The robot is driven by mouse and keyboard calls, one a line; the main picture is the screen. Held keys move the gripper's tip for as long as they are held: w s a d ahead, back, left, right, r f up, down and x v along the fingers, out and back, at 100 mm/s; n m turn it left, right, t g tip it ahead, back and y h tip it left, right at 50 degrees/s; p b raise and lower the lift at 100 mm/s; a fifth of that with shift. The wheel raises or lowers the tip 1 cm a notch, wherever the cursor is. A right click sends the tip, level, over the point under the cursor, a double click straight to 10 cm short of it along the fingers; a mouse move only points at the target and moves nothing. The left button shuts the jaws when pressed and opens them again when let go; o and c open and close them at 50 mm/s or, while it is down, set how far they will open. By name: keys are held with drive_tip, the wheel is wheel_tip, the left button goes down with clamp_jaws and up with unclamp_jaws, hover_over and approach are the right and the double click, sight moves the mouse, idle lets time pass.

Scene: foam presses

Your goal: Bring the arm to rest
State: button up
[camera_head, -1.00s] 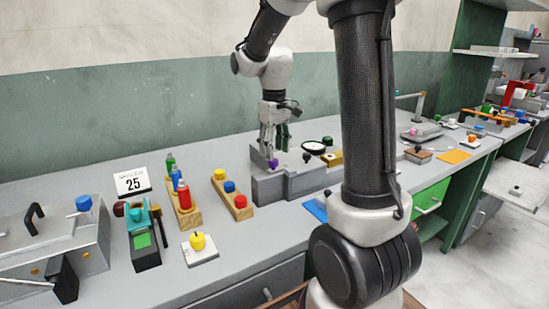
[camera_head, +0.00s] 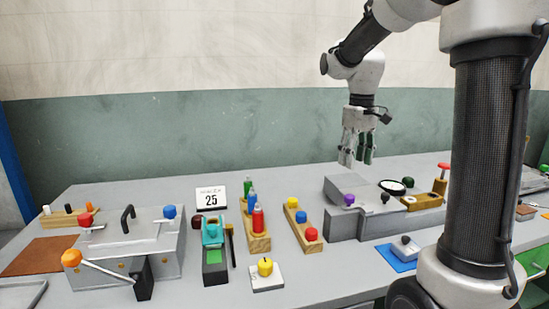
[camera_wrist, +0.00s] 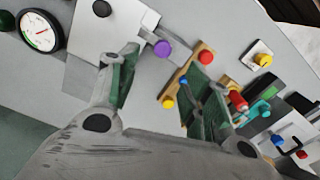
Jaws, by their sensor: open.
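My gripper (camera_head: 356,160) hangs from my raised arm above the back of the bench, in front of the green wall band. It is open and empty, with its fingers pointing down. The gripper appears clear of this block.
A grey press box (camera_head: 150,240) stands further left. The air around the gripper is free.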

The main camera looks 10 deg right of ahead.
drive_tip(key=s+a+m+t, duration=0.2)
drive_tip(key=s+m+t, duration=0.1)
drive_tip(key=s, duration=1.9)
drive_tip(key=shift+a+t, duration=0.3)
drive_tip(key=shift+t, duration=0.4)
drive_tip(key=shift+f, duration=0.1)
